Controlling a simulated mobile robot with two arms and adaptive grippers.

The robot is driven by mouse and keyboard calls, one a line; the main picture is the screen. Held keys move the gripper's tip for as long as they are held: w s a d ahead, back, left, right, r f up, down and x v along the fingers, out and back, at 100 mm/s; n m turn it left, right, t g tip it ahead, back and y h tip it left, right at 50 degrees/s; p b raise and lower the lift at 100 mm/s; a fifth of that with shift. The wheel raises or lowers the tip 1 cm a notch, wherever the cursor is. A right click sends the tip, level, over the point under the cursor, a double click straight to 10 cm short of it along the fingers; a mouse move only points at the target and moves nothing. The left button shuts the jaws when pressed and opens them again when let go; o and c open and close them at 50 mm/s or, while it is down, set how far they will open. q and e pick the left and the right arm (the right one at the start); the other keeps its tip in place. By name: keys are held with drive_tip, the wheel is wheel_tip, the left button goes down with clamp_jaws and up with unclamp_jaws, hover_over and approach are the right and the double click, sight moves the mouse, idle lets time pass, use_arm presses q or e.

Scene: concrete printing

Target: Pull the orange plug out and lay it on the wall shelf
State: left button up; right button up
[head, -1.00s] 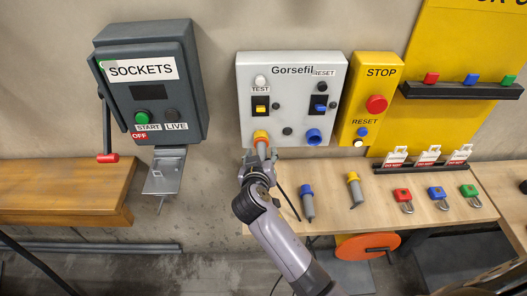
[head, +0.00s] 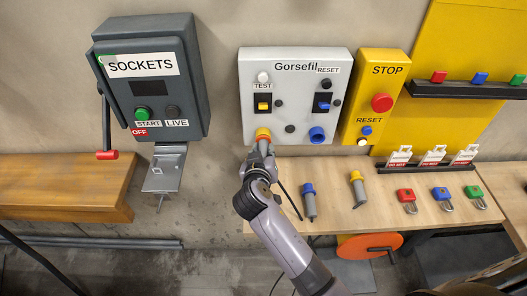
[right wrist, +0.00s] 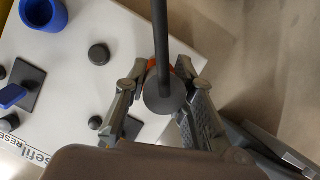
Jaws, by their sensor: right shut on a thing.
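The orange plug is at the lower left of the grey Gorsefil panel (head: 312,120), at the orange socket collar (head: 263,133). My right gripper (head: 262,149) is shut on the plug just below that collar. In the right wrist view the plug's dark round back (right wrist: 165,97) sits between the two fingers, with a black cable running up from it and a bit of orange behind. The plug still appears seated at the panel; its front is hidden. A wooden shelf (head: 325,215) runs along the wall below the panel. My left gripper is out of view.
A blue-collared plug (head: 309,201) and a yellow-collared plug (head: 357,189) lie on the wooden shelf, with padlocks (head: 405,196) to their right. The yellow STOP box (head: 372,90) adjoins the panel. The dark SOCKETS box (head: 155,85) hangs left, its red-handled lever (head: 107,154) down beside OFF.

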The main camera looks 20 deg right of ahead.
clamp_jaws()
drive_tip(key=shift+s+a+f, duration=0.1)
drive_tip(key=shift+s+a, duration=0.05)
drive_tip(key=shift+s, duration=0.2)
drive_tip(key=shift+s+a, duration=0.25)
drive_tip(key=shift+s, duration=0.6)
drive_tip(key=shift+s+a, duration=0.25)
drive_tip(key=shift+s, duration=0.6)
drive_tip(key=shift+s+a, duration=0.2)
drive_tip(key=shift+s, duration=0.6)
drive_tip(key=shift+s, duration=0.1)
